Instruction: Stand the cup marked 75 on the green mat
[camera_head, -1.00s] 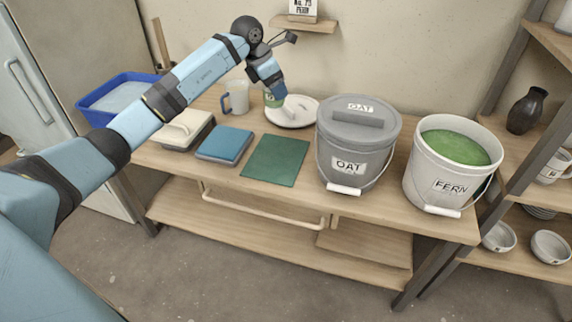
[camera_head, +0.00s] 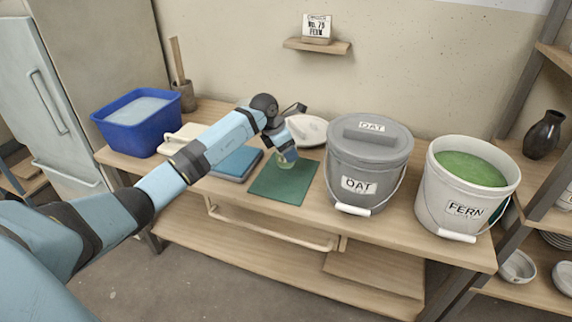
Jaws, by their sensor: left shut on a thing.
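My left gripper (camera_head: 288,152) is shut on a small pale green cup (camera_head: 284,164), mostly hidden by the fingers. No number can be read on it. The cup is over the back part of the green mat (camera_head: 283,186); I cannot tell whether its base touches the mat. The mat lies flat near the table's front edge, otherwise bare. My right gripper is out of view.
A blue pad (camera_head: 237,163) lies left of the mat, and the lidded OAT bucket (camera_head: 357,185) stands right of it. The open FERN bucket (camera_head: 450,205) is farther right. A blue tub (camera_head: 137,130) stands left. A wall card (camera_head: 317,27) reads No. 75 FERN.

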